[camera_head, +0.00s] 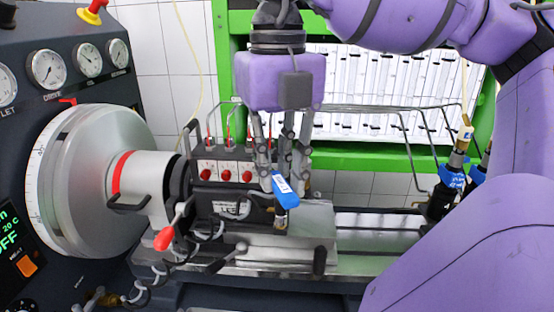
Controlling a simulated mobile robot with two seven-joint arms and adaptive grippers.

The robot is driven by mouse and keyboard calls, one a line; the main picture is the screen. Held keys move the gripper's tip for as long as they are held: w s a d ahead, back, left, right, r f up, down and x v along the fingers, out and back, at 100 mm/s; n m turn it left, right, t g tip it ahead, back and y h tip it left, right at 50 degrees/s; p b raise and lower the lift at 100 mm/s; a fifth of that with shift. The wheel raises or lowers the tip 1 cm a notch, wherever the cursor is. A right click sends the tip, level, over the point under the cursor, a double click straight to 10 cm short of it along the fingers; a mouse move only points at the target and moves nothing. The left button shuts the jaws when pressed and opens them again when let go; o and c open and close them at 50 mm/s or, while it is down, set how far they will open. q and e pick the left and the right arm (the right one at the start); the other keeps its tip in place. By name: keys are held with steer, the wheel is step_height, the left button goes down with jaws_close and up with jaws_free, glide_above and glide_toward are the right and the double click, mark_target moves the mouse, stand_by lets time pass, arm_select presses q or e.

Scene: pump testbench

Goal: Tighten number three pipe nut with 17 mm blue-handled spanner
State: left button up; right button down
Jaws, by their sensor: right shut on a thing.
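My right gripper (282,178) hangs down in the middle of the view, in front of the pump block. It is shut on the blue-handled spanner (287,190), whose blue grip with a white label slants down between the fingertips. A darker end points down below the grip; the size mark is too small to read. The pump block (225,175) stands left of the gripper, with thin pipes (228,125) rising from its top. I cannot tell which pipe nut is number three, and the gripper may hide some nuts. My left gripper is out of view.
A large grey drum (90,180) and a gauge panel (60,65) fill the left. A red-knobbed lever (165,238) sticks out in front. Bent pipes run right to blue-and-black fittings (447,180). A green frame (360,158) stands behind. My purple arm covers the right side.

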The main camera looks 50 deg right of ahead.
steer(key=shift+w+d+f+b, duration=0.15)
steer(key=shift+w+f+b, duration=0.1)
steer(key=shift+w+b, duration=0.15)
steer(key=shift+w+d+b, duration=0.3)
steer(key=shift+w+b, duration=0.25)
steer(key=shift+w+d+r, duration=0.1)
steer(key=shift+w+d, duration=0.05)
steer(key=shift+w, duration=0.15)
steer(key=shift+r, duration=0.1)
steer(key=shift+w+d, duration=0.1)
steer(key=shift+w, duration=0.1)
stand_by(0.6)
steer(key=shift+w+d+b, duration=0.15)
steer(key=shift+w+b, duration=0.2)
steer(key=shift+b, duration=0.1)
steer(key=shift+w+d, duration=0.1)
steer(key=shift+w, duration=0.1)
